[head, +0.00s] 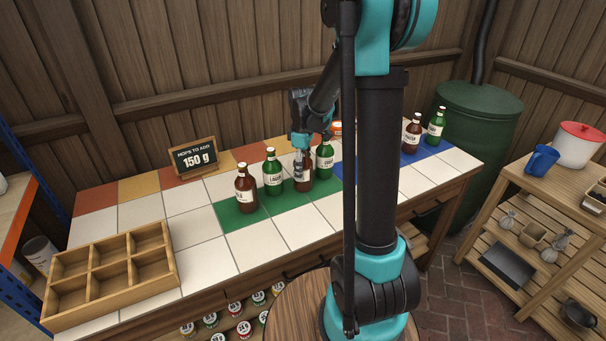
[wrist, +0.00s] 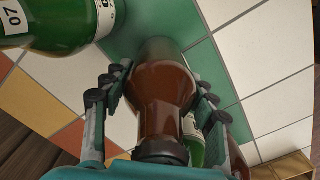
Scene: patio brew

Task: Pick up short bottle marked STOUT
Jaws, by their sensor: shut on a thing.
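A brown bottle (head: 304,183) is at the green tiles of the counter, between two green bottles. My gripper (head: 301,145) comes down on it from above and is shut on it. In the wrist view the brown bottle (wrist: 165,90) fills the middle, with a finger of my gripper (wrist: 163,95) against each side and its dark cap nearest the camera. The label of the held bottle is mostly hidden, so I cannot read its marking. I cannot tell whether its base touches the tiles.
A green bottle (head: 272,174) and a brown bottle (head: 245,190) stand to the left; another green bottle (head: 325,161) stands close on the right. A brown (head: 412,137) and a green bottle (head: 436,127) stand on blue tiles. An empty wooden crate (head: 110,270) and a sign (head: 193,158) share the counter.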

